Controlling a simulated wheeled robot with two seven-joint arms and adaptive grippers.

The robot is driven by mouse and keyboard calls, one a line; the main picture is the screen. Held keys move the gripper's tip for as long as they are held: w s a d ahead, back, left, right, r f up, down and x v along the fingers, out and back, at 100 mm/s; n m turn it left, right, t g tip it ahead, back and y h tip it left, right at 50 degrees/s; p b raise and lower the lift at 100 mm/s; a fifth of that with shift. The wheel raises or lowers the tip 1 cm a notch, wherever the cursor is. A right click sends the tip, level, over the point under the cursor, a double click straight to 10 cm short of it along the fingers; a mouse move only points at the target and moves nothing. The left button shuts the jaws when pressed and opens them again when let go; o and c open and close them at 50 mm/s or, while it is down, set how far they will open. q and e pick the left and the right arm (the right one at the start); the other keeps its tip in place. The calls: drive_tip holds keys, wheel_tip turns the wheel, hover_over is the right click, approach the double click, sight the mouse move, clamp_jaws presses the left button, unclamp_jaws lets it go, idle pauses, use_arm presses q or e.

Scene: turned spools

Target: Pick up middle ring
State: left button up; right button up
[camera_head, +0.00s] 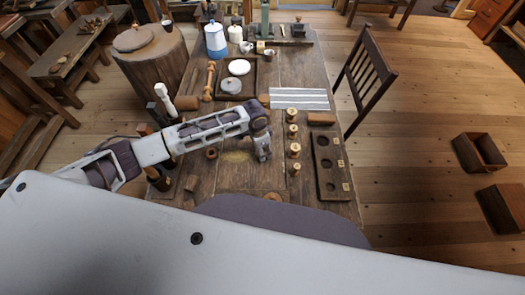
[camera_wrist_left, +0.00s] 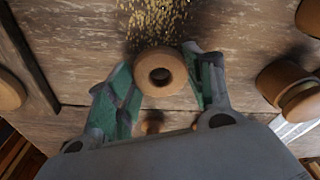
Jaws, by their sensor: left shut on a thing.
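In the left wrist view a round wooden ring (camera_wrist_left: 148,72) with a dark hole sits between the green-padded fingers of my left gripper (camera_wrist_left: 163,80), which is shut on it. In the head view my left gripper (camera_head: 263,152) points down over the table, between a patch of sawdust and a row of spools; the held ring is hard to make out there. Another ring (camera_head: 211,153) lies on the table left of the sawdust, beside my forearm. A further round wooden piece (camera_head: 273,197) lies near the front edge, partly hidden. My right gripper is not in view.
Several turned spools (camera_head: 294,150) stand in a row right of the gripper. A dark tray (camera_head: 342,150) with round recesses lies beyond them. A striped cloth (camera_head: 299,98) lies behind. Sawdust (camera_head: 236,157) covers the table left of the gripper.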

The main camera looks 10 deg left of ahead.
use_arm(q)
wheel_tip(320, 180, up, 8)
drive_tip(key=shift+r, duration=0.25)
idle(0.7)
